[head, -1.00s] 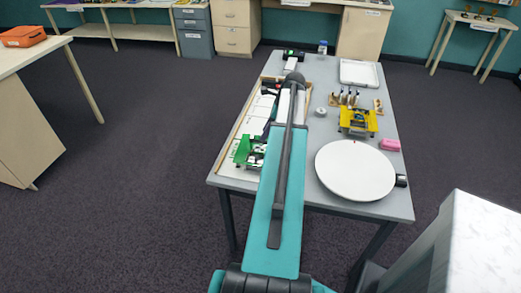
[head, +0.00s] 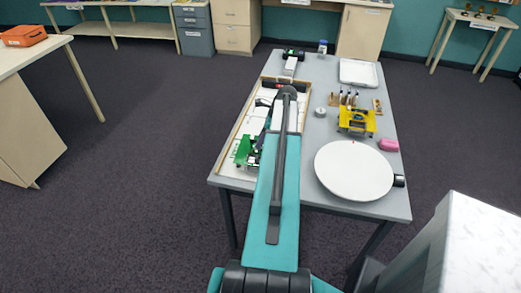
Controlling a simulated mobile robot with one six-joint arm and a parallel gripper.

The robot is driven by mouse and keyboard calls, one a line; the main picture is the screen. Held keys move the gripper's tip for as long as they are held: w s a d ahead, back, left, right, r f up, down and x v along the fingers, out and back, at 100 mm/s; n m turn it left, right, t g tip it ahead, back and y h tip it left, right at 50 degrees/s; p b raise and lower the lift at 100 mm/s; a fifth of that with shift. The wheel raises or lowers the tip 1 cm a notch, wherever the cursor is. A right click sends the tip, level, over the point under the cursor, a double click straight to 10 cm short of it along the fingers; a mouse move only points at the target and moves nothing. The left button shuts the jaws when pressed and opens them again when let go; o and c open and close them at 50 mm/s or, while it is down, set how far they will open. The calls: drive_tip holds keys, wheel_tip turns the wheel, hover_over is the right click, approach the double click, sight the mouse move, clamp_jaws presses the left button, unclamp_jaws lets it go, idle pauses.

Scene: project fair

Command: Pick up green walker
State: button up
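The green walker (head: 243,151) stands on the near left part of the grey table, at the near end of a white board with a wooden rim. Its right side is partly hidden by my arm. My gripper (head: 258,143) is just to the right of the walker and mostly hidden behind my teal arm. I cannot tell whether its fingers are open or whether they touch the walker.
A yellow walker (head: 357,121) stands right of my arm, with a round white disc (head: 354,171) in front of it. A white-topped block is at the lower right.

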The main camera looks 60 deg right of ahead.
idle(0.3)
clamp_jaws()
drive_tip(key=shift+r, duration=0.15)
wheel_tip(320, 180, up, 10)
drive_tip(key=b, duration=0.2)
drive_tip(key=shift+b, duration=0.35)
idle(0.4)
idle(0.5)
